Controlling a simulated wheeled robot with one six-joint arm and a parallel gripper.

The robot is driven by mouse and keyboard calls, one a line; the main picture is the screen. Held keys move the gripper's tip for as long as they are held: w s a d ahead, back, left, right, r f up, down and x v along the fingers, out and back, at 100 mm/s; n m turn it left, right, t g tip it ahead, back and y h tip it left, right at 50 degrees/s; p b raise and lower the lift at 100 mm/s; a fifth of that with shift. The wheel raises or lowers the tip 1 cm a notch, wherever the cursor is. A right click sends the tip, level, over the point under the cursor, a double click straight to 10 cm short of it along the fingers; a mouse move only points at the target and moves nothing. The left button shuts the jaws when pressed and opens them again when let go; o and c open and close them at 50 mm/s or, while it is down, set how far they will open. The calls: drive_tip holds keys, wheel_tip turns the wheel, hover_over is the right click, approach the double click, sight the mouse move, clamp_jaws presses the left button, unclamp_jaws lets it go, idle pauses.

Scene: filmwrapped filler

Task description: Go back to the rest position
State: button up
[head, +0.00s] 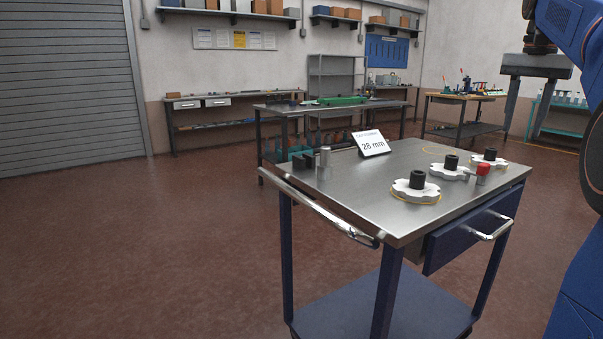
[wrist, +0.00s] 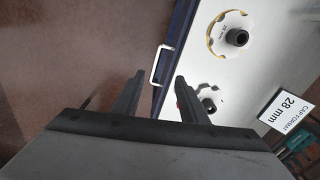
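My gripper (head: 522,135) is raised at the upper right of the head view, above and beside the right end of the steel-topped cart (head: 345,185). Its two fingers are apart with nothing between them. In the wrist view, the open fingers (wrist: 158,80) point over the cart's right side. A drawer handle (wrist: 161,64) and the floor show between and beyond them. The gripper touches nothing that I can see.
On the cart are white lobed discs with black hubs (head: 416,180), a red-topped piece (head: 483,169), a metal cylinder (head: 324,157) and a "28 mm" card (head: 371,143). Its drawer (head: 470,235) stands partly out. Open floor (head: 150,250) lies to the left.

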drive_tip(key=s+a+f+n+t, duration=0.2)
drive_tip(key=s+a+f+n, duration=0.2)
drive_tip(key=s+a+f, duration=0.7)
drive_tip(key=s+a+f+n+t, duration=0.1)
drive_tip(key=s+a+f+n, duration=0.4)
drive_tip(key=a+f, duration=0.6)
drive_tip(key=s+a+f, duration=0.1)
drive_tip(key=s+f, duration=0.3)
drive_tip(key=f, duration=0.3)
drive_tip(key=s+a+f+n+t, duration=0.1)
drive_tip(key=s+f, duration=0.4)
drive_tip(key=f, duration=0.2)
drive_tip(key=shift+f, duration=0.3)
drive_tip(key=shift+a, duration=0.1)
